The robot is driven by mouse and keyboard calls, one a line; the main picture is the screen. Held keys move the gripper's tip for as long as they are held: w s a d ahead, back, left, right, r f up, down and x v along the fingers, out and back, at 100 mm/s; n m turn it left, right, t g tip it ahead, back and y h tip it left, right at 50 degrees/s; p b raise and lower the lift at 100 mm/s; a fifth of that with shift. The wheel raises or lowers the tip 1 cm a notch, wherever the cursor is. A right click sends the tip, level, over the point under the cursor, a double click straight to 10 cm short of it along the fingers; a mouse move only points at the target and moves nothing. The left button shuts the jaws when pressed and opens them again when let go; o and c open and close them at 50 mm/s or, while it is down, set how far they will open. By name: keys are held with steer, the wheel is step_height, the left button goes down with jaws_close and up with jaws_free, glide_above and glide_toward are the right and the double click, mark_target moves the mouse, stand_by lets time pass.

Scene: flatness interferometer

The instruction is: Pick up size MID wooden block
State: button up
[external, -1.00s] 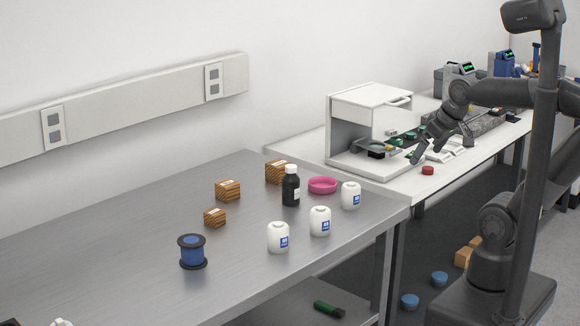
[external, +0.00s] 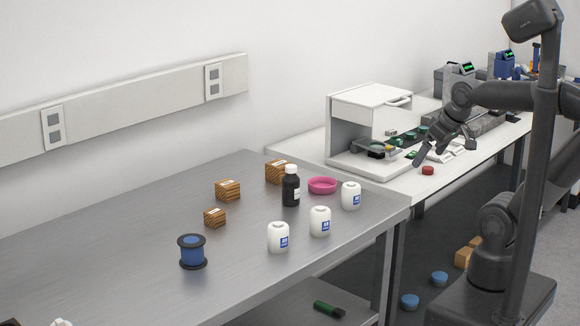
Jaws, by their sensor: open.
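Three wooden blocks with striped grain stand on the steel table (external: 110,235). The smallest block (external: 215,217) is nearest the front, and a larger block (external: 228,190) stands behind it. Another larger block (external: 276,172) stands at the back, partly behind the dark bottle. The larger two look close in size, and the middle one of the row appears to be the MID block. My gripper (external: 430,157) is open and empty over the white bench at the right, well away from the blocks.
A black bottle (external: 291,187), pink dish (external: 322,186), several white jars (external: 320,222) and a blue spool (external: 192,252) stand around the blocks. A white cabinet instrument (external: 365,135) and red cap (external: 428,170) are on the white bench.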

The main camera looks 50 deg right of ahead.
steer(key=c, duration=0.6)
steer(key=shift+o, duration=0.2)
steer(key=w+a+r, duration=0.2)
steer(key=w+r, duration=0.3)
steer(key=w, duration=0.6)
steer(key=g, duration=0.1)
glide_above(228, 183)
steer(key=s, duration=0.4)
step_height(228, 183, down, 14)
steer(key=shift+m, duration=0.3)
steer(key=x, duration=1)
steer(key=shift+w+a+f, duration=0.1)
steer(key=shift+w, duration=0.05)
